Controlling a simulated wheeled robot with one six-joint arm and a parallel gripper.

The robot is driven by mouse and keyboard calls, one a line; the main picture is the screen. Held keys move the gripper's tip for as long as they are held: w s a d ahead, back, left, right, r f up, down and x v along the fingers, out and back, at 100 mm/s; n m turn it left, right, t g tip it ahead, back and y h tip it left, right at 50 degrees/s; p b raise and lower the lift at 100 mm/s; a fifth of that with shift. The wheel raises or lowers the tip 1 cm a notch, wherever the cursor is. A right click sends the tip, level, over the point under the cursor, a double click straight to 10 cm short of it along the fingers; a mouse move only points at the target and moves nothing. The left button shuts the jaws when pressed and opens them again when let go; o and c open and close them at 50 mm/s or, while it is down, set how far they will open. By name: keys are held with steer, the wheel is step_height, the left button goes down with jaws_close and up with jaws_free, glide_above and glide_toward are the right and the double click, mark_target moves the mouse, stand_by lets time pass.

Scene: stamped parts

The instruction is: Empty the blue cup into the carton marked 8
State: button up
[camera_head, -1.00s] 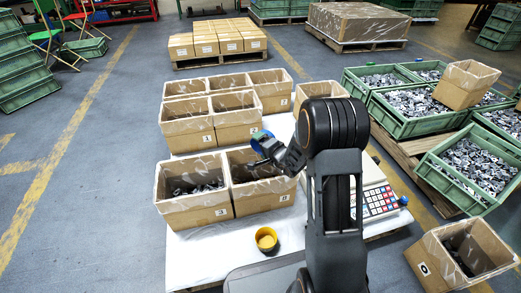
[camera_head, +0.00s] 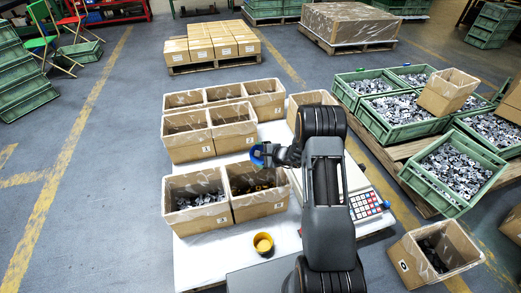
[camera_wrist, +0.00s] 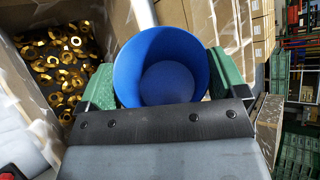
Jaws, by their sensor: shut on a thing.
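My gripper (camera_head: 270,152) holds the blue cup (camera_head: 257,156) above the back edge of the front right carton (camera_head: 260,207). In the wrist view the green finger pads of my gripper (camera_wrist: 160,88) sit on either side of the blue cup (camera_wrist: 160,50). The cup's mouth faces the wrist camera, and I see bare blue inside with no parts. The front right carton (camera_wrist: 18,105) has brass-coloured nuts (camera_wrist: 65,60) scattered on its bottom. Its label is too small to read surely; it could be an 8.
A carton marked 3 (camera_head: 205,219) with grey parts stands to its left. A yellow cup (camera_head: 263,243) stands on the white table (camera_head: 210,258) in front. More cartons (camera_head: 190,146) stand behind, and a scale with a keypad (camera_head: 367,204) is at the right.

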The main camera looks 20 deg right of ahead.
steer(key=m+p, duration=0.1)
steer(key=r+m+g+y+p, duration=0.1)
steer(key=p, duration=0.1)
steer(key=shift+w+d+g, duration=0.3)
steer(key=shift+w+d, duration=0.1)
steer(key=shift+w+d+m+g+y, duration=0.1)
steer(key=shift+m+g+y, duration=0.4)
steer(key=shift+m+y, duration=0.15)
steer(key=shift+w+d+r+m+g+y, duration=0.1)
steer(key=shift+m+g+y, duration=0.1)
steer(key=shift+m+y, duration=0.25)
steer(key=shift+r+m+g+y, duration=0.1)
steer(key=shift+m+g+y, duration=0.1)
steer(key=shift+m+y, duration=0.2)
steer(key=shift+r, duration=0.1)
steer(key=shift+r+m+g+y, duration=0.4)
steer(key=shift+r+m+y, duration=0.1)
steer(key=shift+r+m, duration=0.15)
